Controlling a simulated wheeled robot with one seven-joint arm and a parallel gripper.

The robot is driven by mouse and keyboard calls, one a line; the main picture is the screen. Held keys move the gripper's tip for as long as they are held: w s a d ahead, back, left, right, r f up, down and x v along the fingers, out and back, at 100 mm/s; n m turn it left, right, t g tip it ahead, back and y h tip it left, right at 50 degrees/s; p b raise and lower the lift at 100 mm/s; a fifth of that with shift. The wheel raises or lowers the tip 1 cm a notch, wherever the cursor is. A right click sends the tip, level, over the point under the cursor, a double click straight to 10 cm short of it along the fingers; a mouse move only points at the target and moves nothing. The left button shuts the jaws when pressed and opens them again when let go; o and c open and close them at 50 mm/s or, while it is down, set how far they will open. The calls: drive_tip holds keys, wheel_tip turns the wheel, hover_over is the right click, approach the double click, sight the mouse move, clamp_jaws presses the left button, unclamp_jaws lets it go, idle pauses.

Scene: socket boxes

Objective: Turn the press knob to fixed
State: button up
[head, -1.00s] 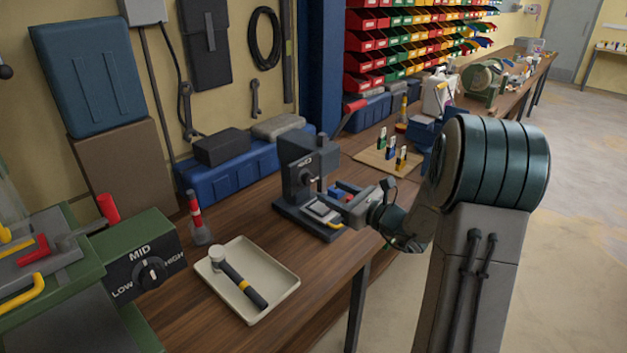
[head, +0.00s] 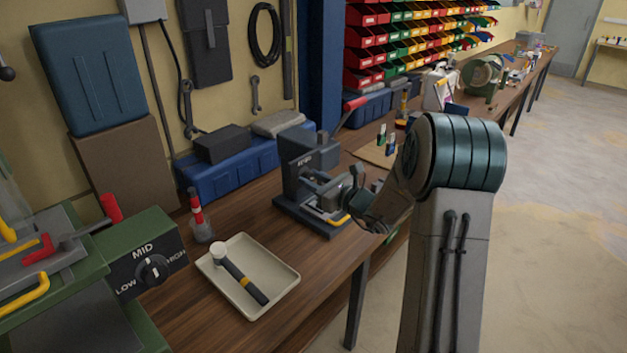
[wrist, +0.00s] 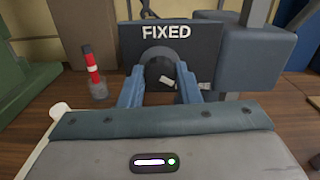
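The press (head: 309,165) is a dark grey machine on the wooden bench. Its sign reads FIXED in the wrist view (wrist: 167,31). Below the sign is the dark round press knob (wrist: 158,66), with a light mark at its lower right. My gripper (wrist: 160,80) is in front of the press, with one blue-grey finger at each side of the knob. The fingertips overlap the knob's edges, and I cannot tell whether they touch or grip it. In the head view my gripper (head: 318,186) reaches the press from the right, and the knob is mostly hidden.
A cream tray (head: 284,281) with a hammer (head: 240,276) lies in front of the press. A red-and-white upright tool (head: 198,216) stands left. A green box with a LOW-MID-HIGH dial (head: 152,269) is farther left. A blue case (head: 225,177) lies behind.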

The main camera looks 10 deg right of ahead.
drive_tip(key=shift+f+b, duration=0.15)
drive_tip(key=shift+b, duration=0.4)
drive_tip(key=shift+f+n+b, duration=0.2)
drive_tip(key=shift+n+b, duration=0.4)
drive_tip(key=shift+b, duration=0.5)
drive_tip(key=shift+r+n+b, duration=0.15)
drive_tip(key=shift+n+b, duration=5.5)
drive_tip(key=shift+b, duration=4.1)
drive_tip(key=shift+r+n+b, duration=0.1)
drive_tip(key=shift+n+b, duration=5.55)
drive_tip(key=shift+b, duration=4.05)
drive_tip(key=o, duration=1)
drive_tip(key=shift+r, duration=0.1)
